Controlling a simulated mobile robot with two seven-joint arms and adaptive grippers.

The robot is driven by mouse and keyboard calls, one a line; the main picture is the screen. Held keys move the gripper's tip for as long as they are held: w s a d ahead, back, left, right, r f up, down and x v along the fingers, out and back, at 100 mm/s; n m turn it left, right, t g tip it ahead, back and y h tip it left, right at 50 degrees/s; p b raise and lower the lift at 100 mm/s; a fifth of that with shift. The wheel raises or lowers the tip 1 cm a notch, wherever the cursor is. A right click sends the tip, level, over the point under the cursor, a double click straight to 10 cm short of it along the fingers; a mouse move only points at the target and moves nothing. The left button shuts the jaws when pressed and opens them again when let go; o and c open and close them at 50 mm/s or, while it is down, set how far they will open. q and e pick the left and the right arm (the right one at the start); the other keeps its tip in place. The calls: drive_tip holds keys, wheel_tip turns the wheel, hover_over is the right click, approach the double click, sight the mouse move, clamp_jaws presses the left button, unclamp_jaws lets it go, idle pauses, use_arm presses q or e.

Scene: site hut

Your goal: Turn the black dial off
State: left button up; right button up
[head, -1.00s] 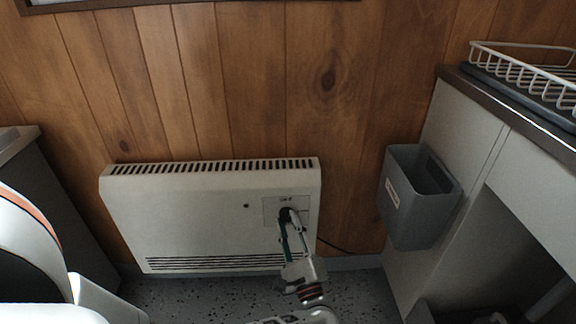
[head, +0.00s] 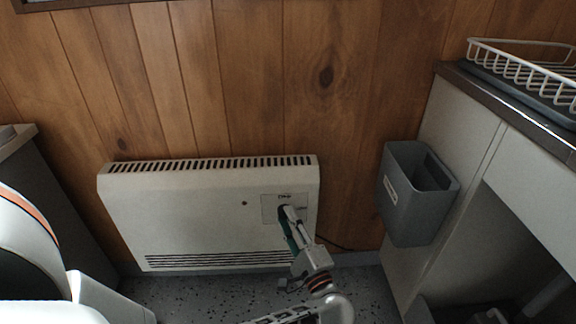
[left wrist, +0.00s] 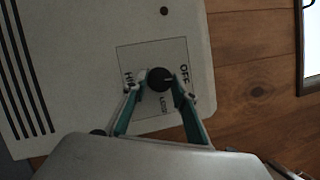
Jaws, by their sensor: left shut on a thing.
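The black dial (left wrist: 159,80) sits on a pale square panel marked OFF, LOW and HIGH (left wrist: 152,52) in the left wrist view. A small pale mark on the dial's right side seems to face the OFF label. In the head view the dial (head: 283,210) is mostly hidden by my fingers, on the right part of the white wall heater (head: 190,215). My left gripper (head: 288,213) is shut on the dial, one fingertip on each side. The left wrist view shows its green-and-grey fingers (left wrist: 159,78) too. My right gripper is not in view.
A grey bin (head: 407,213) hangs on the cabinet side (head: 468,120) right of the heater. A white wire rack (head: 525,72) stands on the counter above. A dark cable runs along the wall's foot. Speckled floor (head: 200,292) lies in front of the heater.

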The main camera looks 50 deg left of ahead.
use_arm(q)
drive_tip(key=o, duration=1.1)
drive_tip(key=shift+m, duration=0.3)
